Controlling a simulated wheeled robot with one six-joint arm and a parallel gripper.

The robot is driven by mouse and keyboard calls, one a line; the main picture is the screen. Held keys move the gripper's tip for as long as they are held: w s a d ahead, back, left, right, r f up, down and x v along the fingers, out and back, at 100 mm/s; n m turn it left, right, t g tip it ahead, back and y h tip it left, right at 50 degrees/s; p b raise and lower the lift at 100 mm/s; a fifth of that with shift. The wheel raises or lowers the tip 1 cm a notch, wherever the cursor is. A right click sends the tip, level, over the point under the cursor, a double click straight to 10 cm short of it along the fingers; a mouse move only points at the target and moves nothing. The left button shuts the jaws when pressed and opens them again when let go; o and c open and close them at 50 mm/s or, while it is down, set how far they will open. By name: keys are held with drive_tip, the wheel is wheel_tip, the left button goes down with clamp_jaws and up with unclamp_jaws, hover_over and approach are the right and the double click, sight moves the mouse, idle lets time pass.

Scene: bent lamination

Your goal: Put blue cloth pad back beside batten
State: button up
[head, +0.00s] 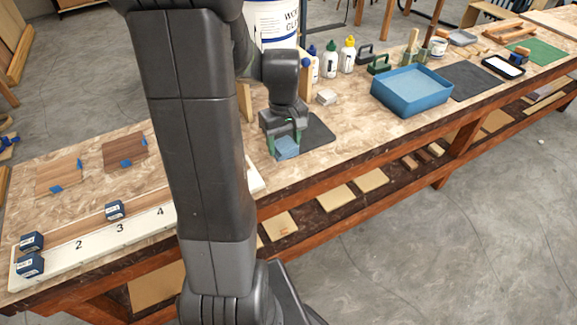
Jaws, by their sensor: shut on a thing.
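The blue cloth pad (287,148) is a small light blue piece low between the fingers of my gripper (282,143). My gripper is shut on it, over or at the left part of a dark grey mat (319,133). I cannot tell whether the pad touches the mat or bench. A long brown wooden strip, perhaps the batten (80,228), lies along a white numbered board (98,239) at the left. My arm hides the right part of strip and board.
Small dark blue blocks (114,210) stand at the strip. Two wood pieces with blue tape (125,151) lie behind. A blue tray (411,90), glue bottles (347,57) and a large white bucket (276,22) stand right or behind. The bench front edge is close to the gripper.

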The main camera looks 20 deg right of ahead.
sight(284, 144)
wheel_tip(284, 144, down, 9)
drive_tip(key=shift+a+r, duration=0.1)
drive_tip(key=shift+r, duration=0.05)
idle(0.4)
drive_tip(key=shift+f, duration=0.2)
drive_tip(key=o, duration=1)
drive_tip(key=shift+r, duration=0.15)
wheel_tip(284, 144, up, 12)
drive_tip(key=shift+r, duration=0.1)
